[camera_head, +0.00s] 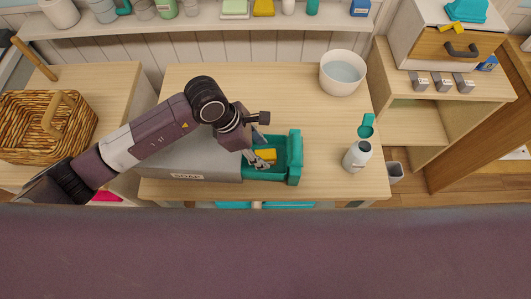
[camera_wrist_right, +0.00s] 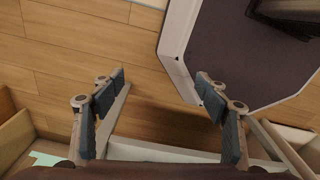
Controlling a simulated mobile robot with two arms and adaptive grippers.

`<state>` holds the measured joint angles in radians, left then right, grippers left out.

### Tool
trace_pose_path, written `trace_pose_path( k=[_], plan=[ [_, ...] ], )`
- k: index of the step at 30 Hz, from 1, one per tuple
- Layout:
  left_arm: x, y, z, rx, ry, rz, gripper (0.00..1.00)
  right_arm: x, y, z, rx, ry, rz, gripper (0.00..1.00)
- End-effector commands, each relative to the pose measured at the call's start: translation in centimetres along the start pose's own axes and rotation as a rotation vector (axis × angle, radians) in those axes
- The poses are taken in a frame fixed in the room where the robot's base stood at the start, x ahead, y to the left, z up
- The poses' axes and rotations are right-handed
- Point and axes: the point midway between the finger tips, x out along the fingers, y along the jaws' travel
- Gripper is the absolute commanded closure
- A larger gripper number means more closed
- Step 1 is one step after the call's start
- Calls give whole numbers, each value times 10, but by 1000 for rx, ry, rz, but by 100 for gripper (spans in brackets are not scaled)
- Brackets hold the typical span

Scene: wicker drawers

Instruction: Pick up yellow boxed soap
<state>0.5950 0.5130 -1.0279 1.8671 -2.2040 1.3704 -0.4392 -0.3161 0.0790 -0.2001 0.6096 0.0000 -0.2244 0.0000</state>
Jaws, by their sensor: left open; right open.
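A yellow boxed soap (camera_head: 268,154) lies in the open teal drawer (camera_head: 295,158) of a grey box labelled SOAP (camera_head: 210,165) on the table. My left gripper (camera_head: 258,158) reaches down into this drawer from above, its fingers open right at the soap's left side. The fingers hide part of the soap, and I cannot tell whether they touch it. My right gripper (camera_wrist_right: 160,82) shows in the right wrist view, open and empty above the wooden floor, away from the soap.
A white bowl (camera_head: 343,72) stands at the table's back right. A wicker basket (camera_head: 48,125) is on the left. The wooden table (camera_head: 330,120) is bare between drawer and bowl. A shelf (camera_head: 200,24) with toiletries runs behind.

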Motion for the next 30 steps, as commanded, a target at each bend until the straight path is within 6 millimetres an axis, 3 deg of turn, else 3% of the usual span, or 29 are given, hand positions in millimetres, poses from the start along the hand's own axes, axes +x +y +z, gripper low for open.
trace_pose_path(
  k=[2, 7, 11, 15, 27, 30],
  plan=[
    [8, -1, 3, -3, 0, -4, 55, -12, 0, 0, 0, -1, 0, 32],
    [29, -1, 2, -2, 0, -2, 55, -14, 2, -15, 0, 21, 3, 32],
    [33, 0, 2, 0, -1, -1, 55, -14, 5, -32, 0, 46, 5, 32],
    [33, 0, 1, 0, -1, 0, 55, -13, 5, -34, 0, 49, 6, 32],
    [32, 0, 1, 0, -1, 0, 98, -13, 3, -17, 0, 24, 3, 32],
    [32, 0, 2, 0, -1, 0, 100, -13, 3, -17, 0, 24, 3, 32]
  ],
)
